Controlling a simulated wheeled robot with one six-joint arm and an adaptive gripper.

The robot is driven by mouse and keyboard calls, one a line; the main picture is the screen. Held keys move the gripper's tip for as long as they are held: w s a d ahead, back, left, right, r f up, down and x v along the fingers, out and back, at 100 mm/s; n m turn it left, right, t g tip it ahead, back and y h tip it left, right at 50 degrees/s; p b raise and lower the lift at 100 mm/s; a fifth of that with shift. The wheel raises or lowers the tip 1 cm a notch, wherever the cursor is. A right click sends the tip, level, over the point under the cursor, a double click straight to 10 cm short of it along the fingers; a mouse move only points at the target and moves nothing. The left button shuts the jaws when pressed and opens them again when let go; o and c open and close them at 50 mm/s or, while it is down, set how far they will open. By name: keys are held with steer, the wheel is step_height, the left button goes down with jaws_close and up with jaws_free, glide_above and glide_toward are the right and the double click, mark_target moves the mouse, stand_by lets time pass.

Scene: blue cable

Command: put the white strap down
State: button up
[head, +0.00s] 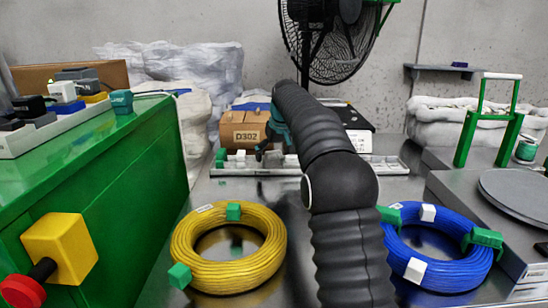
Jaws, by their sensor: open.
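My gripper (274,146) is at the far end of my arm, over the pale tray (385,166) at the back of the table. Its teal fingers point down and stand apart, open. A small white strap (241,156) is in the tray, left of the fingers. Another white piece is partly visible by the right finger; whether they touch is unclear. Two white straps (427,212) (414,269) sit on the blue cable coil (445,276) at right, along with green straps (483,238). My arm hides part of the tray and the coil's left edge.
A yellow cable coil (228,275) with green straps lies front left. A green cabinet (100,190) with a yellow and red switch fills the left. A box marked D302 (243,131) stands behind the tray. A scale (518,196) and green-framed handle stand right.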

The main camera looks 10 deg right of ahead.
steer(key=p+v, duration=0.1)
steer(key=v, duration=1)
steer(key=shift+w+r, duration=0.1)
stand_by(1.0)
